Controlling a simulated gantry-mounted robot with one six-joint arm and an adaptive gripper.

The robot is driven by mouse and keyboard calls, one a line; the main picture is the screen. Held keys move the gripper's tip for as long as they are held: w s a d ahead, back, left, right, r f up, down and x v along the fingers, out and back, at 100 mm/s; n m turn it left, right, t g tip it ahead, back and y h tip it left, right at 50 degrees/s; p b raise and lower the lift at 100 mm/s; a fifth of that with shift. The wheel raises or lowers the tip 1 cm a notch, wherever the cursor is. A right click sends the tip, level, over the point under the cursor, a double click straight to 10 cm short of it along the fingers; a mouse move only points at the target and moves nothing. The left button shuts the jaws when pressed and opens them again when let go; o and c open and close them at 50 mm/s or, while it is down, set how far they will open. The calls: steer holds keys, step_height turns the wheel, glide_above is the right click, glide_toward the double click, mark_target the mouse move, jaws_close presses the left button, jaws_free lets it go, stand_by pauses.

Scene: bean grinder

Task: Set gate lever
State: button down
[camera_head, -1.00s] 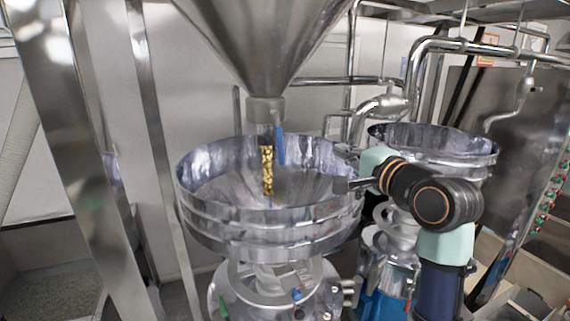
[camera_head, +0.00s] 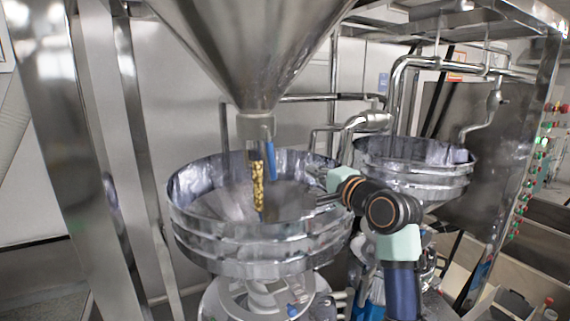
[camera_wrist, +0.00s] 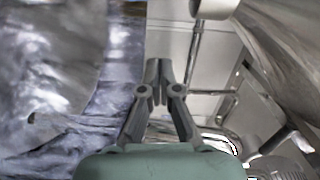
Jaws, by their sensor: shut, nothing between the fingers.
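The gate lever (camera_head: 270,160) is a short blue handle hanging down at the outlet of the steel hopper (camera_head: 250,70) in the head view. A column of yellow-brown beans (camera_head: 258,185) shows below the outlet, over the wide steel bowl (camera_head: 245,240). My gripper (camera_head: 316,178) is over the bowl's right side, to the right of the lever and apart from it. In the wrist view my gripper (camera_wrist: 158,68) is shut, with its fingertips together and nothing between them. I cannot make out the lever in the wrist view.
A second steel bowl (camera_head: 415,165) stands behind my arm on the right. Metal pipes (camera_head: 400,75) run at the back. A steel post (camera_head: 75,160) stands on the left. The space between my fingertips and the lever looks clear.

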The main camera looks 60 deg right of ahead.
mark_target(269, 154)
steer(key=w+p, duration=0.2)
steer(key=w, duration=0.6)
steer(key=shift+w+d+f, duration=0.25)
steer(key=shift+w+d, duration=0.15)
steer(key=shift+d, duration=0.05)
steer(key=shift+a, duration=0.1)
steer(key=shift+w+a+f+p, duration=0.2)
steer(key=shift+w+a+p, duration=0.45)
steer(key=shift+a+p, duration=0.05)
